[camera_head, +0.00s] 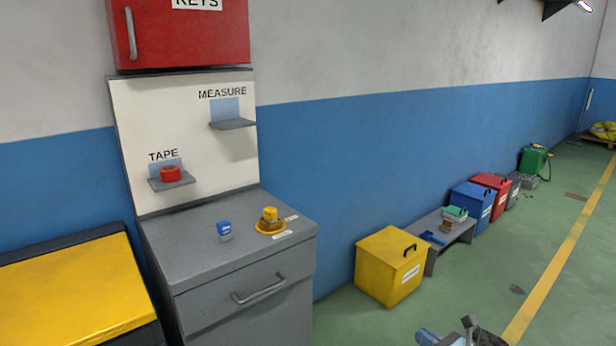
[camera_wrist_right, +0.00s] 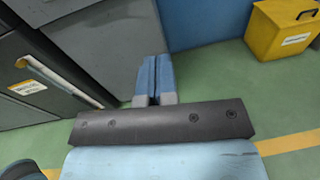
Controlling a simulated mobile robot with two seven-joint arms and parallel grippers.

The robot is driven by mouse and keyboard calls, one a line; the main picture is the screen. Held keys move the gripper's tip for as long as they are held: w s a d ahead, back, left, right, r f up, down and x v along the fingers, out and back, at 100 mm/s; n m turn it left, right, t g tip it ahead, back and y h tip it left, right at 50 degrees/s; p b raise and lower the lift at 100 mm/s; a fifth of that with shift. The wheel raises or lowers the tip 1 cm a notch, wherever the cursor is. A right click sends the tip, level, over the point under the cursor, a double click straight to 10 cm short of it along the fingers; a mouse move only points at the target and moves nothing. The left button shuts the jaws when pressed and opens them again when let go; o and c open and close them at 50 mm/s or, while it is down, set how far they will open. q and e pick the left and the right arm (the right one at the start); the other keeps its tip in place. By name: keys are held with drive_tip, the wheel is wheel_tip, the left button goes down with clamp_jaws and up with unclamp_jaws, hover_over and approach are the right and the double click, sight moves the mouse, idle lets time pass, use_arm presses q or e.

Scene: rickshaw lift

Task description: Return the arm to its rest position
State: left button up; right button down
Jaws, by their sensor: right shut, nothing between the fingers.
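My right gripper (camera_head: 430,337) shows only in part at the bottom edge of the head view, low over the green floor and right of the grey cabinet (camera_head: 205,245). In the right wrist view its two blue fingers (camera_wrist_right: 154,62) lie side by side, shut, with nothing between them. The cabinet's front and handle (camera_wrist_right: 65,80) are to the left of the fingers there, apart from them. My left gripper is not in view.
A red tape roll (camera_head: 170,174) sits on the lower wall shelf. A blue item (camera_head: 224,230) and a yellow item (camera_head: 270,214) stand on the cabinet. A yellow box (camera_head: 388,268) is on the floor to the right. Green floor (camera_head: 480,290) is clear beside it.

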drive_tip(key=s+d+f+m+g+h, duration=0.1)
drive_tip(key=s+f+m+g+h, duration=0.2)
drive_tip(key=s+m, duration=1.35)
drive_tip(key=s+f+m+g+h, duration=0.1)
drive_tip(key=s+f+m+h, duration=0.25)
drive_tip(key=s+m, duration=1.25)
drive_tip(key=w+a+r+m+t+y, duration=0.1)
drive_tip(key=w+a+m, duration=0.1)
drive_tip(key=a+m, duration=0.6)
use_arm(q)
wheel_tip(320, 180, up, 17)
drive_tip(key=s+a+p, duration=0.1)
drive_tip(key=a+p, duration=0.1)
drive_tip(key=p, duration=2.3)
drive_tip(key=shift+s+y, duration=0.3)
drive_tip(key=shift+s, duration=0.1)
use_arm(e)
wheel_tip(320, 180, up, 17)
drive_tip(key=s+n, duration=0.1)
drive_tip(key=shift+a+r, duration=0.15)
drive_tip(key=shift+a, duration=0.1)
drive_tip(key=shift+n+h, duration=0.25)
